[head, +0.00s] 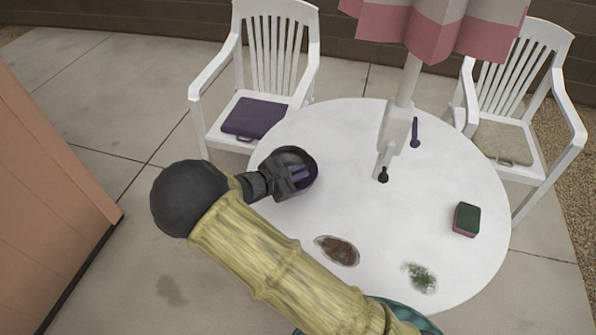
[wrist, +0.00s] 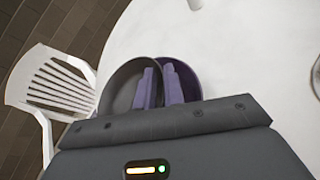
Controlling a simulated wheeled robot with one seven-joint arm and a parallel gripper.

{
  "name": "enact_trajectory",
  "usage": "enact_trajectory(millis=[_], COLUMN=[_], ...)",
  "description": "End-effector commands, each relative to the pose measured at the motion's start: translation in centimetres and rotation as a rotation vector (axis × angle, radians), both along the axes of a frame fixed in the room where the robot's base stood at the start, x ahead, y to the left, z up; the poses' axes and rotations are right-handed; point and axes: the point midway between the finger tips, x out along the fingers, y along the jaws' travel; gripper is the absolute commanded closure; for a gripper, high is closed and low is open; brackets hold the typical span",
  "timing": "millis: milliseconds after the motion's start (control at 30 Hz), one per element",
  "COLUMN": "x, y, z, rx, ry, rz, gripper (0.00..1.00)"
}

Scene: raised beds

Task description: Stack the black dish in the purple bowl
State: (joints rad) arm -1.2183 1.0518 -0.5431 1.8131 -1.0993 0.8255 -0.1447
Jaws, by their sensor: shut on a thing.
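My gripper (head: 302,173) is shut on the wall of the black dish (head: 291,154) at the left side of the white round table. In the wrist view, the dish (wrist: 119,86) is on the left, with its rim between my two purple fingers (wrist: 159,84). The purple bowl (wrist: 191,79) shows to the right, partly covered by the dish and a finger. In the head view, the bowl's purple edge (head: 316,171) shows beside the dish. The dish overlaps the bowl and is offset from it. I cannot tell whether they touch; my gripper hides their near sides.
On the table (head: 350,200) are a green and pink sponge (head: 466,219), a brown patch (head: 338,250), a green patch (head: 420,277), and a purple utensil (head: 415,131). A parasol pole (head: 397,120) stands at the back. White chairs (head: 275,50) stand behind.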

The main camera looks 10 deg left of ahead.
Motion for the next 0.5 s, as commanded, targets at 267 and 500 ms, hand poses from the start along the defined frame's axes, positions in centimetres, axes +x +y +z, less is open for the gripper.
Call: enact_trajectory(millis=[267,500], x=[0.02,0.0], y=[0.01,0.01], z=[-0.48,-0.49], rx=[0.0,0.0], ry=[0.0,0.0], rz=[0.0,0.0], gripper=[1.0,0.67])
